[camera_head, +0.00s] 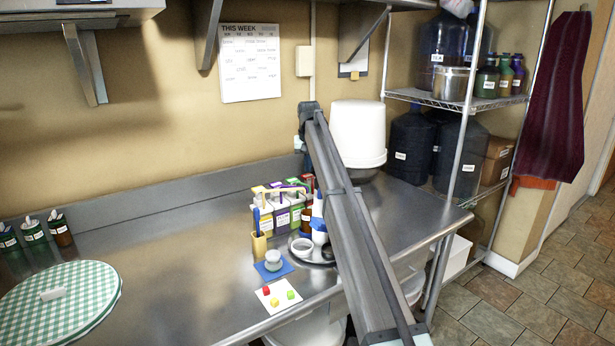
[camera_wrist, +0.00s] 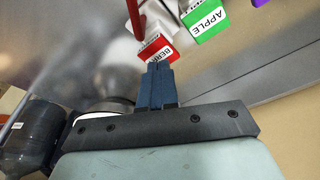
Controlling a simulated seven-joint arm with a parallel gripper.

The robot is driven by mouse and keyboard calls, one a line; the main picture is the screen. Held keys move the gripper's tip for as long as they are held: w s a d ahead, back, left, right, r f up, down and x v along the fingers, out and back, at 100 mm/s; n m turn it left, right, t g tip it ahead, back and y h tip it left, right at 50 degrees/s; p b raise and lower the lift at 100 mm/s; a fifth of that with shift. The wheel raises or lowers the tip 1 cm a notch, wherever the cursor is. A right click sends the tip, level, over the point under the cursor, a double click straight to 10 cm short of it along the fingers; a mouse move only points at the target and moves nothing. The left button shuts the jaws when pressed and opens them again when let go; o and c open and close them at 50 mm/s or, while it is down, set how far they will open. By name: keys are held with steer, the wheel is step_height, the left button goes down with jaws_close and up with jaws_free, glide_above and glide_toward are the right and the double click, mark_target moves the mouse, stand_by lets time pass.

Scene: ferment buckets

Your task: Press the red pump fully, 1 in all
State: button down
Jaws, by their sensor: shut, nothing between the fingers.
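A row of pump bottles stands on the steel counter, with yellow (camera_head: 259,190), purple (camera_head: 288,188) and red (camera_head: 307,179) colours showing in the head view. In the wrist view the red bottle's label reads BERRY (camera_wrist: 155,47), and a thin red pump part (camera_wrist: 134,18) rises beside it. My gripper (camera_wrist: 161,68) is shut and empty, its blue fingertips at the lower edge of the red part; I cannot tell if they touch. In the head view my gripper (camera_head: 308,160) is above the red bottle, partly hidden by my arm.
The green APPLE bottle (camera_wrist: 204,20) is close beside the red one. A white bucket (camera_head: 358,130) stands behind my arm. A brush cup (camera_head: 260,245), a blue mat (camera_head: 272,270) and a round tray (camera_head: 312,254) lie in front. The counter's left middle is clear.

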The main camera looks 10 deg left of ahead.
mark_target(308, 176)
steer(key=shift+f, duration=0.5)
steer(key=shift+f, duration=1.25)
steer(key=shift+r, duration=1.75)
steer(key=shift+r, duration=0.1)
steer(key=shift+r, duration=2.95)
